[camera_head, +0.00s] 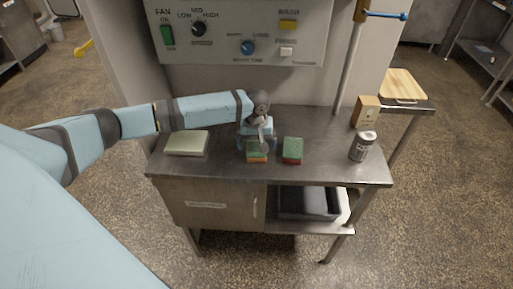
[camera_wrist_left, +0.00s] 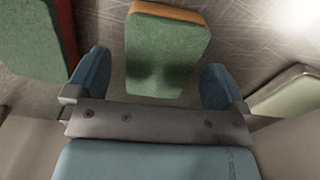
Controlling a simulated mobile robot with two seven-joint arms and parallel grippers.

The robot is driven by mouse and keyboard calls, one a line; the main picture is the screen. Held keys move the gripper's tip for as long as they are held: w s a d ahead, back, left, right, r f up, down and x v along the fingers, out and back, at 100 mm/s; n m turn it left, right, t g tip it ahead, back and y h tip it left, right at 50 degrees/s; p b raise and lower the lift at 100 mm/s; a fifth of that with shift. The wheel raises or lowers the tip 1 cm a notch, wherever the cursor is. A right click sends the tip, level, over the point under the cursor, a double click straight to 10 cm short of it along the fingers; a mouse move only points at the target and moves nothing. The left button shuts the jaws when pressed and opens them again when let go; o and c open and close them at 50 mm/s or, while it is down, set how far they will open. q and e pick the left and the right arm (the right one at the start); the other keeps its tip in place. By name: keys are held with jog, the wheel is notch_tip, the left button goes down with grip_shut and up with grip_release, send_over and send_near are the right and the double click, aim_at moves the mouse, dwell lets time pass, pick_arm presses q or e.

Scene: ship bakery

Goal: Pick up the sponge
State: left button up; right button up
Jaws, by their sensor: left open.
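A sponge with a green top and an orange side (camera_head: 256,157) lies on the steel table, partly hidden by my left gripper (camera_head: 257,145) above it. In the left wrist view this sponge (camera_wrist_left: 166,45) shows between the two blue fingers of my left gripper (camera_wrist_left: 152,85), which is open, with gaps at both sides. A second sponge, green with a red side (camera_head: 292,150), lies just to the right; it also shows at the left of the wrist view (camera_wrist_left: 35,40). My right gripper is not in view.
A pale flat block (camera_head: 187,143) lies on the table's left part. A can (camera_head: 362,146) and a small box (camera_head: 366,111) stand at the right. A control panel (camera_head: 240,30) rises behind the table (camera_head: 225,172). A cutting board (camera_head: 403,86) lies beyond the right end.

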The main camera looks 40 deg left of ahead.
pick_arm(q)
jog(key=shift+f, duration=0.95)
jog(key=shift+c, duration=0.5)
jog(key=c, duration=0.9)
jog(key=shift+r, duration=0.1)
jog(key=shift+r, duration=0.45)
notch_tip(320, 180, up, 19)
jog(key=shift+b, duration=0.3)
